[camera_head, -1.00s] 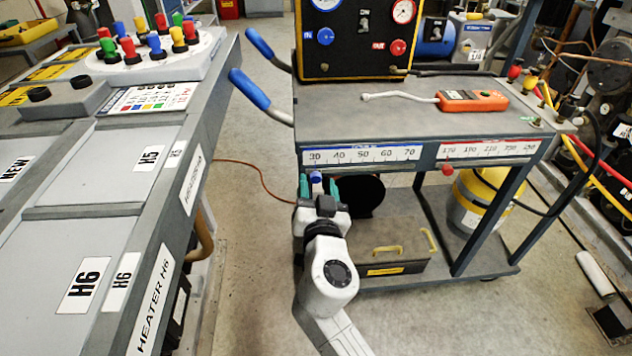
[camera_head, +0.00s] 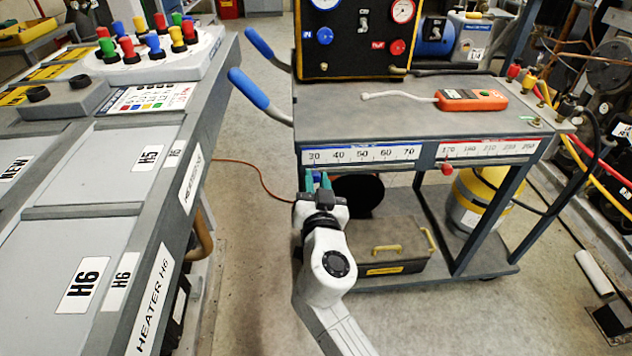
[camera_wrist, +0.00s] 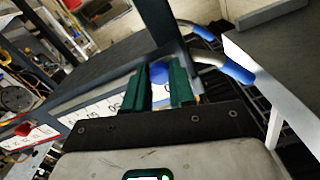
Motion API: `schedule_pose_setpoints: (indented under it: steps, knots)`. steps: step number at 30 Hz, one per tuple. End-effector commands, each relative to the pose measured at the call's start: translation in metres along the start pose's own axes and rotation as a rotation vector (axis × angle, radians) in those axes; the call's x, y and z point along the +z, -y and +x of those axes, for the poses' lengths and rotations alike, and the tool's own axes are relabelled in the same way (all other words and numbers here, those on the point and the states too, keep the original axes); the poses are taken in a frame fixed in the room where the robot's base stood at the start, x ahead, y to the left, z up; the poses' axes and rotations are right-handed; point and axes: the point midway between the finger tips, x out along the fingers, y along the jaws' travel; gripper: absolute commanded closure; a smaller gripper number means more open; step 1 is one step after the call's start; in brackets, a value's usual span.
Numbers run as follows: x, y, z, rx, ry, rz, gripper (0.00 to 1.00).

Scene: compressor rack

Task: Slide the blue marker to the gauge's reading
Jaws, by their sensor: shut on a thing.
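In the wrist view the blue marker (camera_wrist: 159,72) shows between the two fingers of my gripper (camera_wrist: 160,88). The left gauge (camera_head: 325,4) on the black panel is cut off by the top edge of the head view, so I cannot read it.
A red marker (camera_head: 446,167) hangs under the red scale (camera_head: 490,149) to the right. An orange meter (camera_head: 472,100) lies on the cart top (camera_head: 400,122). Blue-gripped handles (camera_head: 249,89) jut out left. A brown box (camera_head: 385,250) stands on the lower shelf. The heater bench (camera_head: 195,180) stands left.

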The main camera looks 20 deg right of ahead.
Motion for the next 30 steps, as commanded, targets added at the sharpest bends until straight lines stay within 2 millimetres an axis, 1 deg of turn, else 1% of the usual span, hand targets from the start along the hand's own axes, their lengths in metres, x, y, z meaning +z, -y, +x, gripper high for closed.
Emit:
schedule_pose_setpoints:
  steps: [12, 14, 18, 22, 25, 30]
  knots:
    - [0.0, -0.002, 0.0, 0.001, 0.0, 0.0, 1.0]
    - [-0.001, -0.009, 0.0, 0.002, 0.001, 0.002, 1.0]
    - [-0.008, -0.039, 0.0, 0.005, 0.0, 0.001, 1.0]
    - [-0.016, -0.062, 0.0, 0.003, 0.001, 0.002, 1.0]
    - [-0.019, -0.071, 0.0, 0.002, 0.0, 0.001, 1.0]
    - [-0.019, -0.073, 0.0, 0.0, 0.0, -0.001, 1.0]
